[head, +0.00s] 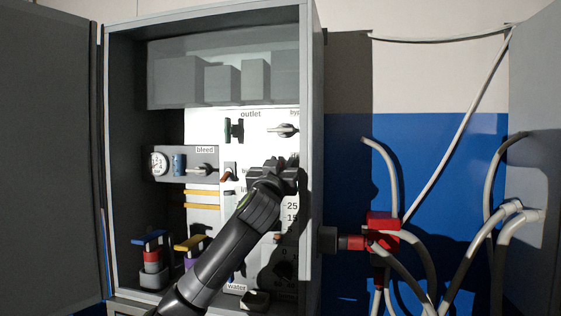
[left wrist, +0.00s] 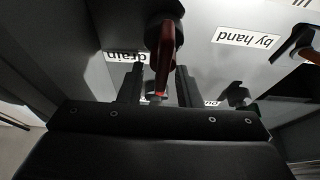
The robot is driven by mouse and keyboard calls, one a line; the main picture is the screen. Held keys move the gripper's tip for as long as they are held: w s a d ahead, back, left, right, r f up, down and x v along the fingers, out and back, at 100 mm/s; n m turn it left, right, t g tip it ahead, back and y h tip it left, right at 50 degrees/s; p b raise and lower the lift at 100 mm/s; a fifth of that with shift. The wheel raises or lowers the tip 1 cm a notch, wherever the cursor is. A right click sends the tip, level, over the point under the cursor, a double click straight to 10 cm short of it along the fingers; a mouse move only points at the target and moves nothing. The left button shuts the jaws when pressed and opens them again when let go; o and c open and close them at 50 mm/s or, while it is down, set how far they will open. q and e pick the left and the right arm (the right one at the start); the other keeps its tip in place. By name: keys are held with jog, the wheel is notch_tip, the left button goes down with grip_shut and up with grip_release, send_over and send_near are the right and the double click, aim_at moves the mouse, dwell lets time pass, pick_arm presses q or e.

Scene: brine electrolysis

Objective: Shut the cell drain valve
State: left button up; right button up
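In the left wrist view a dark red valve handle (left wrist: 164,48) hangs close to a label reading "drain" (left wrist: 126,57), seen upside down. My left gripper (left wrist: 158,84) is open, with one finger on each side of the handle's lower end and gaps showing between. I cannot tell whether either finger touches it. In the head view my left gripper (head: 275,170) is in front of the cabinet's back panel. It hides part of the panel, and I cannot make out the drain handle there. My right gripper is not in view.
The grey cabinet (head: 312,150) surrounds the arm, with its open door (head: 50,150) at left. Nearby are an outlet valve (head: 234,129), a bleed gauge (head: 159,163), and blue and yellow handles (head: 150,237) at lower left. An orange handle (left wrist: 298,42) is right of the fingers.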

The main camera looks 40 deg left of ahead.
pick_arm(q)
grip_shut()
jog(key=shift+m+h, duration=0.4)
jog(key=shift+m, duration=0.2)
jog(key=m+h+p, duration=0.2)
jog(key=m+p, duration=0.2)
jog(key=m, duration=0.1)
jog(key=d+m+h+p, duration=0.1)
jog(key=m+h+p, duration=0.2)
jog(key=m+p, duration=0.1)
jog(key=w+d+f+m+h+p, duration=0.1)
jog(key=m+h+p, duration=0.1)
jog(key=m+p, duration=0.2)
jog(key=shift+m+p, duration=0.35)
jog(key=shift+m, duration=1.05)
jog(key=shift+w+f+m+g+h+p, duration=0.15)
jog(key=shift+m+h+p, duration=0.1)
jog(key=shift+m, duration=0.25)
jog(key=shift+s+f+m+g+h+p, duration=0.1)
jog(key=shift+f+m+g+h+p, duration=0.1)
jog(key=shift+m, duration=0.3)
jog(key=shift+w+d+f+m+g+h, duration=0.15)
jog(key=shift+f+m+g, duration=0.15)
jog(key=shift+m, duration=0.55)
jog(key=shift+s+a+f+m+g+h, duration=0.1)
jog(key=shift+f+m+g, duration=0.15)
jog(key=shift+m, duration=0.6)
